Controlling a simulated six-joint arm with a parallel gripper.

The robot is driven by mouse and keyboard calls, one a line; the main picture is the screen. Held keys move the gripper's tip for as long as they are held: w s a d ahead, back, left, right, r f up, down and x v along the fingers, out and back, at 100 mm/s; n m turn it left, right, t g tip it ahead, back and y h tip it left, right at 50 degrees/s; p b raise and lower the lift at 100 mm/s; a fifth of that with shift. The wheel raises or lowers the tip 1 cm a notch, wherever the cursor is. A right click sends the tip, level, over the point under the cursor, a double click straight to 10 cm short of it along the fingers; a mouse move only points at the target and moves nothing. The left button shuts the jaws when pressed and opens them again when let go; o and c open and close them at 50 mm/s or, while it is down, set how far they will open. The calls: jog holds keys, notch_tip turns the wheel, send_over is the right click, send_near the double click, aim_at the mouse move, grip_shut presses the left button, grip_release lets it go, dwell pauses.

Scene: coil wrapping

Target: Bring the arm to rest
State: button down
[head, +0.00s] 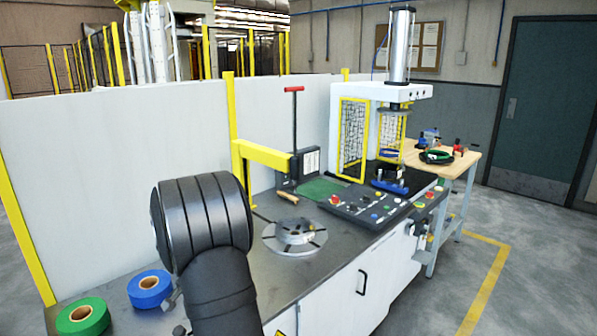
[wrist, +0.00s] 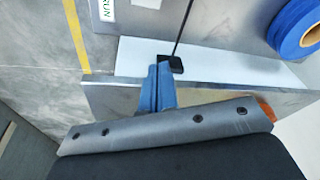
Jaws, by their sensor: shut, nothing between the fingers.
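My gripper (wrist: 158,72) shows in the wrist view as two blue fingers pressed together, shut and empty. The fingertips point up the picture, over the edge of a metal surface. In the head view my dark arm fills the lower left foreground and the fingers cannot be made out.
A blue tape roll (head: 150,289) and a green tape roll (head: 82,317) lie at the bench's near left; the blue roll (wrist: 297,28) also shows in the wrist view. A round fixture (head: 295,233), a control panel (head: 366,205) and a press (head: 398,90) stand on the bench (head: 330,250).

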jog(key=shift+w+d+f+g+y, duration=0.25)
jog(key=shift+w+d+g+y, duration=0.15)
jog(key=shift+w+d+y, duration=0.15)
